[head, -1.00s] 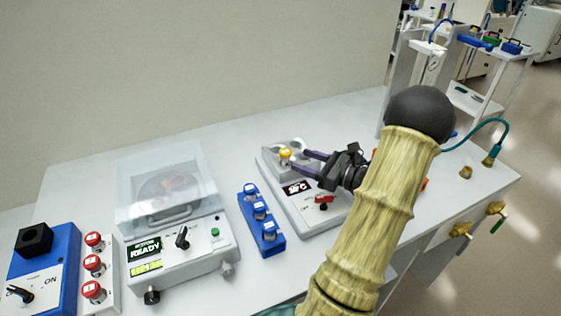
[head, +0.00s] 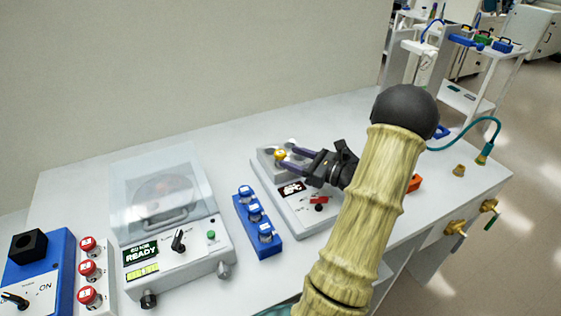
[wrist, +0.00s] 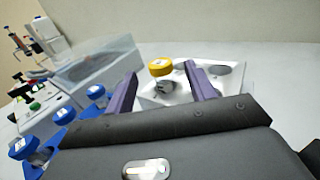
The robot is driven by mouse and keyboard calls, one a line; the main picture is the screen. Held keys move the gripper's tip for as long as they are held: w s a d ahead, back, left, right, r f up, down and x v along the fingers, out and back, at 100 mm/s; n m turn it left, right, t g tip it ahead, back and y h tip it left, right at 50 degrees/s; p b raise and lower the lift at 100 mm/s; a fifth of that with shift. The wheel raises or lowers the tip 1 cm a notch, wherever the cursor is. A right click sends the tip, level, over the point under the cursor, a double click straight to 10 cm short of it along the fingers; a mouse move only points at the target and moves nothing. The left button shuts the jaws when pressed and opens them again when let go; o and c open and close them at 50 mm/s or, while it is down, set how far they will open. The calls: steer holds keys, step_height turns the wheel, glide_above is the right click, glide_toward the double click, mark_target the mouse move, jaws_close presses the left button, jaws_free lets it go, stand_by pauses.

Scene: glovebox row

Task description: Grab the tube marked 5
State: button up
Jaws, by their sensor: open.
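A tube with a yellow cap (head: 280,155) stands in the grey block of a small heater-like device (head: 313,221). It also shows in the wrist view (wrist: 160,68), upright, with its clear body partly visible below the cap. I cannot read a number on it. My gripper (head: 285,157) is open, its purple fingers reaching toward the yellow-capped tube. In the wrist view the tube is between the two fingers, near their tips, with a gap visible on each side. No marking of 5 is legible on any tube.
A blue rack (head: 259,226) of blue-capped tubes stands left of the device. Further left are a clear-lidded machine reading READY (head: 190,247), a white rack of red-capped tubes (head: 89,269) and a blue box (head: 36,270). The wall is behind.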

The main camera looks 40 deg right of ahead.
mark_target(280, 152)
steer(key=p+x, duration=0.1)
steer(key=x, duration=0.4)
stand_by(0.4)
steer(key=c, duration=1.1)
steer(key=shift+r, duration=0.1)
steer(key=shift+w+d+r, duration=0.1)
steer(key=shift+r, duration=0.45)
step_height(280, 152, up, 9)
steer(key=shift+f, duration=0.1)
